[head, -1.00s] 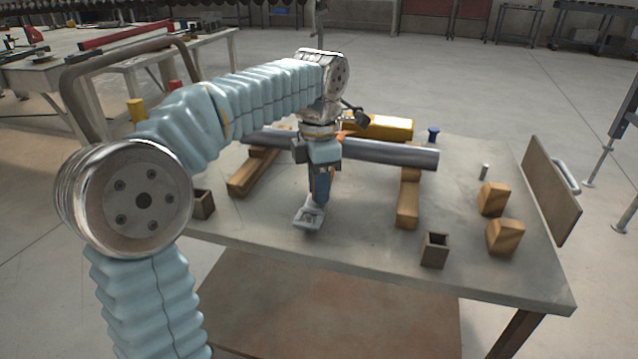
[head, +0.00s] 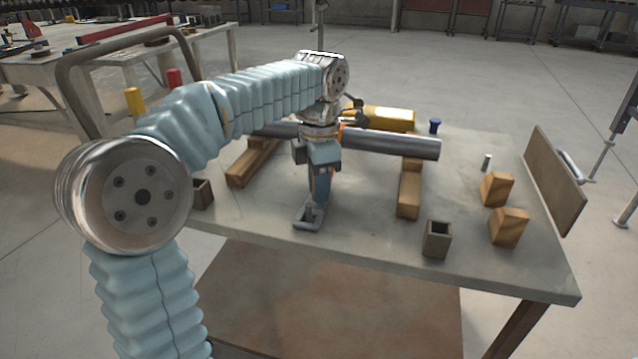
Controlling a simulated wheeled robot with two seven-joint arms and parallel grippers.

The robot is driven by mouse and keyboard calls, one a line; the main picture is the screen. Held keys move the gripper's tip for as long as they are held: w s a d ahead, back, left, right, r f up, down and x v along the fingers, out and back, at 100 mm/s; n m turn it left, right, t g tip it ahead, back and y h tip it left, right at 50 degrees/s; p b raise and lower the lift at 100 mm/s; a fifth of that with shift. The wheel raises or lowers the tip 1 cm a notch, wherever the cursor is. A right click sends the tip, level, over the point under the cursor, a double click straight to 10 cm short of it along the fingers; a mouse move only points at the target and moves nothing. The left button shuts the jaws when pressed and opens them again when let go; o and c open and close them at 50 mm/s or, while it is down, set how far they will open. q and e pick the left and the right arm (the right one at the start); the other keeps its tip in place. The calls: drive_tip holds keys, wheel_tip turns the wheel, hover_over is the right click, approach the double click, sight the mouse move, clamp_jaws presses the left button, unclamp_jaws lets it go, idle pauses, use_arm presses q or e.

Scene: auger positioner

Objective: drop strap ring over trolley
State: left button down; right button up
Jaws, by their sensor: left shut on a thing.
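My left gripper (head: 314,203) points down over the near middle of the table. It is shut on a small grey ring-like piece (head: 299,222), which looks like the strap ring. The ring looks roughly level, close to the tabletop; I cannot tell whether it touches. A grey metal tube (head: 392,146) lies behind the gripper across two wooden beams, and my wrist hides part of it. I cannot pick out the trolley for sure; it may be hidden by the gripper. My right gripper is not in view.
The right wooden beam (head: 409,190) stands near the gripper. The tabletop between the beams is mostly bare.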

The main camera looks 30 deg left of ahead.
use_arm(q)
drive_tip(key=c, duration=0.9)
unclamp_jaws()
drive_tip(key=shift+f, duration=0.1)
wheel_tip(320, 180, up, 13)
drive_tip(key=p, duration=0.3)
drive_tip(key=shift+p, duration=0.3)
drive_tip(key=shift+r, duration=0.45)
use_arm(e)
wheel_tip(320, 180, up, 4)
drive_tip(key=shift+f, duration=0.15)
